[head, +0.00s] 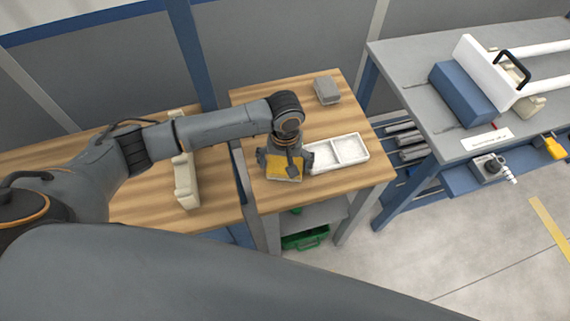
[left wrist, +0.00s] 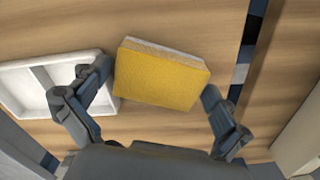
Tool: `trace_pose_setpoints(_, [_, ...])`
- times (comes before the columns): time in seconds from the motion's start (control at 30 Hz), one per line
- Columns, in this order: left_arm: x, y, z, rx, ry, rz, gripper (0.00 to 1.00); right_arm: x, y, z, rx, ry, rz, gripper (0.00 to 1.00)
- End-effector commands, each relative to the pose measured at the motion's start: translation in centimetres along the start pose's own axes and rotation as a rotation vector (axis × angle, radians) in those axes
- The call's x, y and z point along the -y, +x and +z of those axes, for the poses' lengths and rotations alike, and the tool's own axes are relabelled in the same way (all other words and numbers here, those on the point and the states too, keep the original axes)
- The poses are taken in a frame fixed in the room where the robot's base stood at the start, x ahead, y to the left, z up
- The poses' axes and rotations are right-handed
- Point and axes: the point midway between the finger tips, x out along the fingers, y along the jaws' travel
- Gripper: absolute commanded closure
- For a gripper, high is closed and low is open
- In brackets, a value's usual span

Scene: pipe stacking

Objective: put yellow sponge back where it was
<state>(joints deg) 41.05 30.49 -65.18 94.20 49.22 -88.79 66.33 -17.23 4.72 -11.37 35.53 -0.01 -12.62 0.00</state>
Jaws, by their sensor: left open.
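The yellow sponge (head: 285,171) lies on the small wooden table, beside the left end of a white two-compartment tray (head: 350,149). In the left wrist view the sponge (left wrist: 162,75) shows its yellow face and a pale edge along the far side. My left gripper (head: 285,168) is over the sponge, pointing down. In the left wrist view its open fingers (left wrist: 155,100) stand on either side of the sponge. The left finger overlaps the rim of the tray (left wrist: 22,68) in that picture. Whether the fingers touch the sponge cannot be told. My right gripper is not in view.
A grey block (head: 327,91) sits at the back of the small table. A second wooden table (head: 130,207) with a beige bracket (head: 186,180) stands to the left. A grey workbench (head: 420,85) with a blue block (head: 461,93) stands to the right. A green crate (head: 305,238) is below.

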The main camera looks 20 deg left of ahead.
Motion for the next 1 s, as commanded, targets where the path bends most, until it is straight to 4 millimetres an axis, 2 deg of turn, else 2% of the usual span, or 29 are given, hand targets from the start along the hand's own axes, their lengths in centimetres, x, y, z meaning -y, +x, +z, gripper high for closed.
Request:
trace_pose_setpoints(0.17, [-0.1,-2.9,-0.1,-0.005,0.0,0.005,0.0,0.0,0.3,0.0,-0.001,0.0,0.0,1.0])
trace_pose_setpoints(0.4, [-0.1,-8.0,-0.1,-0.003,0.0,0.003,0.0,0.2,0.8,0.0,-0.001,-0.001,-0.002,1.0])
trace_pose_setpoints(0.53, [-0.1,-10.2,-0.1,-0.002,0.001,0.003,0.0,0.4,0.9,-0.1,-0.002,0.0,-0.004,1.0])
trace_pose_setpoints(0.7, [-0.1,-11.6,0.0,-0.001,0.0,0.002,0.0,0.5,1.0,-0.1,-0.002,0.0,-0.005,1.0])
trace_pose_setpoints(1.0, [-0.1,-11.8,0.0,0.0,-0.001,0.001,0.0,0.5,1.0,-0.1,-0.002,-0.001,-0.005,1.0])
